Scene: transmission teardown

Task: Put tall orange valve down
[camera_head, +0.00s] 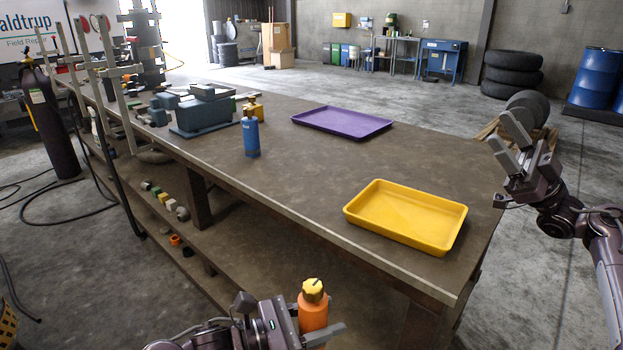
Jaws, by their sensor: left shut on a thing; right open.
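The tall orange valve (313,312) has an orange body and a yellow knob on top. It stands roughly upright at the bottom middle of the head view, in front of the workbench (270,205) edge. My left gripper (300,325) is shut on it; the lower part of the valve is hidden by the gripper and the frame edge. My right gripper (507,143) is open and empty, raised at the right beyond the bench's right edge.
An empty yellow tray (405,217) lies near the bench's near right end, and an empty purple tray (342,123) behind it. A blue bottle-like valve (250,135) and a blue-grey vise-like block (203,110) stand further left. Bench top between them is clear.

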